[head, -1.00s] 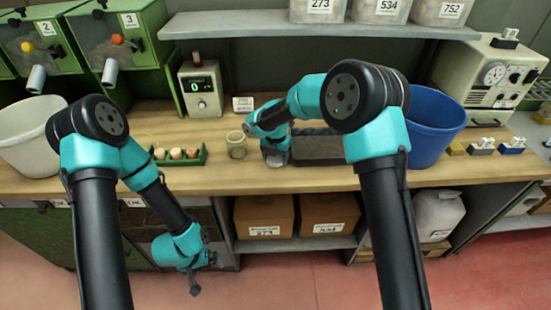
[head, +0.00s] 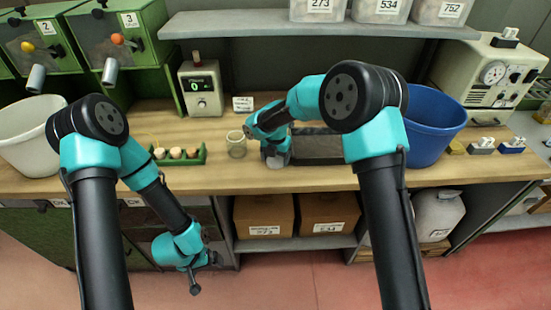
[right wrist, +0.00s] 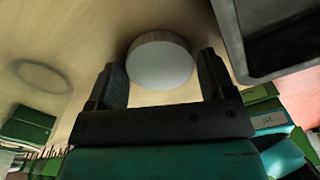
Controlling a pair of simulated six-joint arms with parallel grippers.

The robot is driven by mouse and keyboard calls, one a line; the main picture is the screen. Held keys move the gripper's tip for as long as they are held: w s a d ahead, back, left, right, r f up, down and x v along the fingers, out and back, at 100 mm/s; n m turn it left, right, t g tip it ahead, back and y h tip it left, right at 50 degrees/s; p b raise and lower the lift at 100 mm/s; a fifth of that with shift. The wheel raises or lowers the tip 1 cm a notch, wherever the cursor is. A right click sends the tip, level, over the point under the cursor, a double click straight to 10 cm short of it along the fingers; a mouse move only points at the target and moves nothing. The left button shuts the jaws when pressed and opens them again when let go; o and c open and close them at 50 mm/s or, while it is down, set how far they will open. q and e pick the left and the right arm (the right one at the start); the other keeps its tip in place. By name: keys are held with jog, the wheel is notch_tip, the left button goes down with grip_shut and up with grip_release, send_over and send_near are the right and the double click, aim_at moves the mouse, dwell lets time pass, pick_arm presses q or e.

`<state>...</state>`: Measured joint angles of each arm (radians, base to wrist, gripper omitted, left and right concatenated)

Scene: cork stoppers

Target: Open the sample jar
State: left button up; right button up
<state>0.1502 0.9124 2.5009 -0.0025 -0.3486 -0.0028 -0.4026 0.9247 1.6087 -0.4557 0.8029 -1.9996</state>
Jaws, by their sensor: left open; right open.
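A clear greenish glass jar (head: 237,145) stands on the bench, left of my right gripper. A faint ring at the left of the right wrist view appears to be this jar. My right gripper (head: 277,161) is low over the bench. In the right wrist view its open fingers (right wrist: 163,78) stand either side of a round pale, lid-like piece (right wrist: 160,60), with gaps visible. I cannot tell whether this piece rests on the bench. My left gripper (head: 195,287) hangs open and empty in front of the bench, below its top.
A dark tray (head: 318,161) lies right of my right gripper. A green rack (head: 180,162) with cork stoppers is left of the jar. A white bin (head: 28,150) and a blue bin (head: 428,125) stand on the bench.

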aim_at(276, 160)
notch_tip(276, 160, up, 12)
dwell(0.5)
dwell(0.5)
